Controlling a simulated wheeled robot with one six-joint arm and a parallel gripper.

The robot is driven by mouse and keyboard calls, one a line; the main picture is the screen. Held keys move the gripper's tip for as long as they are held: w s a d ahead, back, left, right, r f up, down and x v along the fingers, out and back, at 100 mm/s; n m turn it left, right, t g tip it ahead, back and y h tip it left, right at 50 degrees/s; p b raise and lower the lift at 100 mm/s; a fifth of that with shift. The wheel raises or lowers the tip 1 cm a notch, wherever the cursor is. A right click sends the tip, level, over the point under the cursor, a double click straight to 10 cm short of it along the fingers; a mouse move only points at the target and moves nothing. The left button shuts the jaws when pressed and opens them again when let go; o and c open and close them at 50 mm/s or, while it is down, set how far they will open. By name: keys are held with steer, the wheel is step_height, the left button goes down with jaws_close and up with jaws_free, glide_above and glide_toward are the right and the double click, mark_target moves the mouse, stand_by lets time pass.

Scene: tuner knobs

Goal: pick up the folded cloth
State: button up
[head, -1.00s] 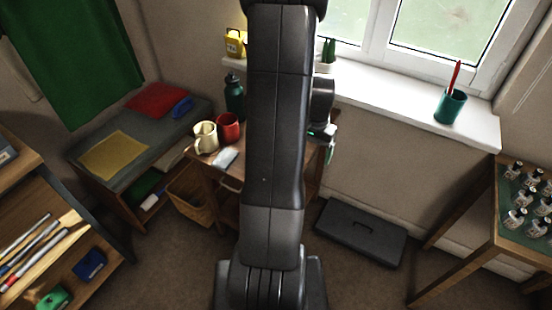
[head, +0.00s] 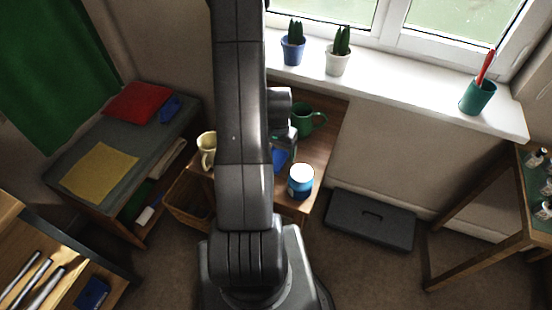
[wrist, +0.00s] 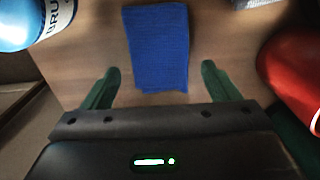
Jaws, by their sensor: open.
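The folded cloth (wrist: 157,48) is a blue, flat, narrow rectangle on the wooden table, seen in the wrist view. In the head view a small part of the blue cloth (head: 279,160) shows beside my arm, which hides the rest. My gripper (wrist: 161,68) is open and empty, with its green fingers spread wide. The cloth's near end lies between the fingertips in the wrist view, with bare wood showing on both sides. I cannot tell how high the fingers are above the table.
A blue-and-white can (wrist: 35,22) and a red object (wrist: 295,75) flank the cloth. A green mug (head: 307,118) and a cream mug (head: 207,148) also stand on the table (head: 325,140). The windowsill (head: 400,85) behind holds potted plants. A dark case (head: 371,218) lies on the floor.

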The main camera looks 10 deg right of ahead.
mark_target(278, 153)
steer(key=shift+f, duration=0.55)
steer(key=c, duration=1.1)
steer(key=shift+o, duration=0.2)
steer(key=shift+r, duration=0.1)
step_height(278, 153, up, 10)
